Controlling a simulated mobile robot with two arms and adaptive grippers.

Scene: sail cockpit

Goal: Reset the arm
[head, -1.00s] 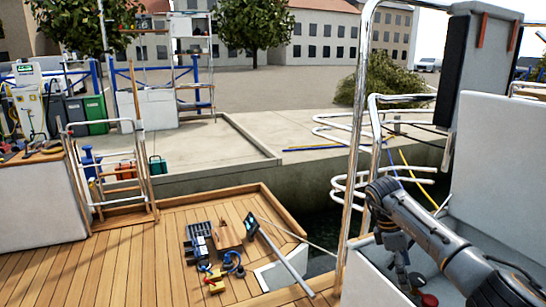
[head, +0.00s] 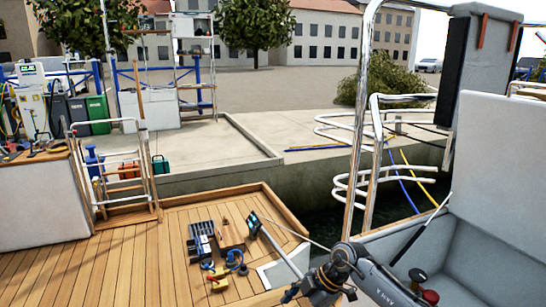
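My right arm comes in from the lower right. Its gripper (head: 318,288) is low in the head view, in front of the right end of the wooden deck and beside the light-grey cockpit seat. The fingers are small and partly cut off by the lower edge, so I cannot tell whether they are open or shut. My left gripper is not in view.
A steel rail post (head: 354,160) stands near my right arm. A red knob (head: 430,297) is on the seat side. The deck's left is clear.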

